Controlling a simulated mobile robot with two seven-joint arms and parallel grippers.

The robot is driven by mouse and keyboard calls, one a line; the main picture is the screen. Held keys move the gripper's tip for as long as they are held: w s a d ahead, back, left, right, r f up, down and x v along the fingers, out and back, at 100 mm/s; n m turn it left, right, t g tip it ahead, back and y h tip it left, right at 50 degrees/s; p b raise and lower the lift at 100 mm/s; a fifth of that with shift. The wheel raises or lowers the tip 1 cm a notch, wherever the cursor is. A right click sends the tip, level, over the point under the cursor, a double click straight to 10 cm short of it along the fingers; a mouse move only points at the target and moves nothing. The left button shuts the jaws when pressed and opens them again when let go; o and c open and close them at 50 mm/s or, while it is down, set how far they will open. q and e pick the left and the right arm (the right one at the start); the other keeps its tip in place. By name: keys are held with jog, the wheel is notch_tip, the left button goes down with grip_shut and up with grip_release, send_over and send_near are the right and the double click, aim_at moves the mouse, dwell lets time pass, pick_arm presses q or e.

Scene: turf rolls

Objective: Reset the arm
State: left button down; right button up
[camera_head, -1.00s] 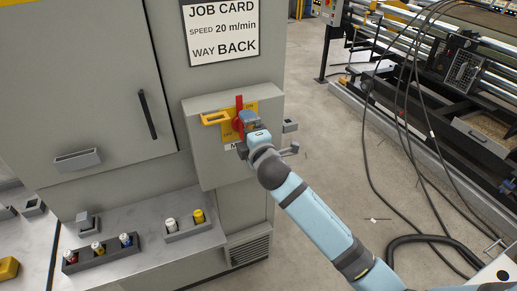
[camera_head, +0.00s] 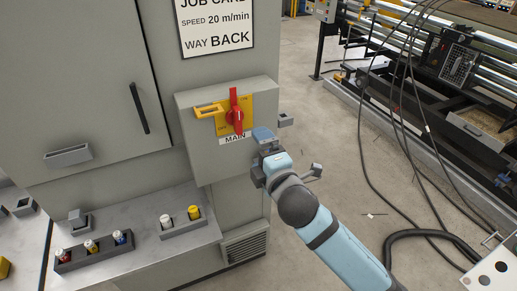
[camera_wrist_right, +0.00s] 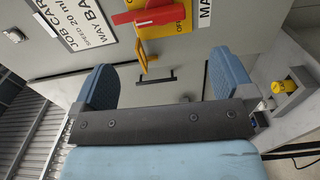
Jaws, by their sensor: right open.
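My right arm comes in from the lower right of the head view. Its gripper (camera_head: 264,136) is beside the lower right of the main switch box (camera_head: 200,157), apart from the red handle (camera_head: 235,112). The handle stands upright on a yellow plate (camera_head: 221,127) above a MAIN label (camera_head: 235,139). In the right wrist view the two blue fingers of the gripper (camera_wrist_right: 165,82) are spread wide with nothing between them. The red handle (camera_wrist_right: 150,14) shows beyond them at the top. My left gripper is not in view.
A grey cabinet (camera_head: 75,80) carries a job card (camera_head: 216,25). A ledge below it holds a tray (camera_head: 95,252) of coloured caps and a smaller tray (camera_head: 185,229) with white and yellow ones. Cables (camera_head: 362,150) hang at the right. Concrete floor (camera_head: 330,125) is open between cabinet and machine.

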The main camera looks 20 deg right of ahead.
jog(key=s+f+m+g+y+p, duration=0.1)
jog(key=s+f+m+g, duration=0.2)
jog(key=s+f+m, duration=0.4)
jog(key=s+f+m+g+y+p, duration=0.1)
jog(key=s+f+m+g, duration=0.3)
jog(key=s+f+m, duration=0.4)
jog(key=s+f, duration=0.3)
jog(key=f, duration=0.4)
jog(key=s+f+p, duration=0.1)
jog(key=s+f, duration=0.2)
jog(key=f, duration=0.3)
jog(key=shift+s+a+f+y, duration=0.25)
jog(key=shift+f+y, duration=0.05)
jog(key=shift+f, duration=0.05)
